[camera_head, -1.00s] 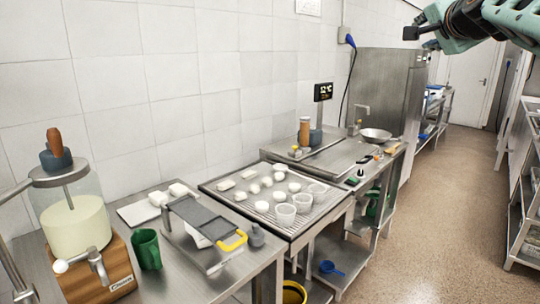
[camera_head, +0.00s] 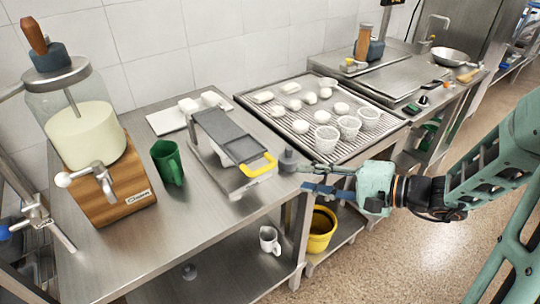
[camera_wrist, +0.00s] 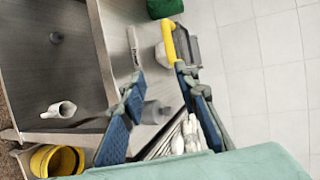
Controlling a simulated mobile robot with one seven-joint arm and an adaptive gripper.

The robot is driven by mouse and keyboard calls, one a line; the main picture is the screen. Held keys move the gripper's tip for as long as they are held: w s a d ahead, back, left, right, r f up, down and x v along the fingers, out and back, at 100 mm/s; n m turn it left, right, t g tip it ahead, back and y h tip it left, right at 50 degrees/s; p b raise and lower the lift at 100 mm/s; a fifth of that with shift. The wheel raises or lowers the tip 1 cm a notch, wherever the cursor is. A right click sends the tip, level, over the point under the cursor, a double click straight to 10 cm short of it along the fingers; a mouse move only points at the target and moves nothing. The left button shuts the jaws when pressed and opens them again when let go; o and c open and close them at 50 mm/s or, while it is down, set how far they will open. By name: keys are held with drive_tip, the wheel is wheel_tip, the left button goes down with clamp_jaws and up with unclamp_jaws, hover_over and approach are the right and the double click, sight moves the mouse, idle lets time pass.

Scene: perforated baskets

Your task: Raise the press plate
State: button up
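The press plate (camera_head: 225,135) is a dark grey flat plate with a yellow handle (camera_head: 258,166) at its front end. It lies lowered and slightly sloping over a metal press base (camera_head: 243,187) on the steel table. My gripper (camera_head: 299,178) is to the right of the handle, at the table's front edge, fingers pointing left. In the wrist view my gripper (camera_wrist: 158,75) is open and empty, its two blue fingers apart. There the yellow handle (camera_wrist: 168,42) shows just beyond the fingertips, not visibly touched. What lies under the plate is mostly hidden.
A small grey knobbed weight (camera_head: 288,158) stands close beside my fingers. A slotted tray (camera_head: 300,100) with white cups and lumps is behind. A yellow bucket (camera_head: 321,230) stands below.

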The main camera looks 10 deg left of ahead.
sight(268, 169)
drive_tip(key=shift+y, duration=0.7)
drive_tip(key=x, duration=1.1)
drive_tip(key=shift+s+a+r, duration=0.35)
drive_tip(key=shift+a, duration=0.15)
drive_tip(key=shift+c, duration=0.6)
clamp_jaws()
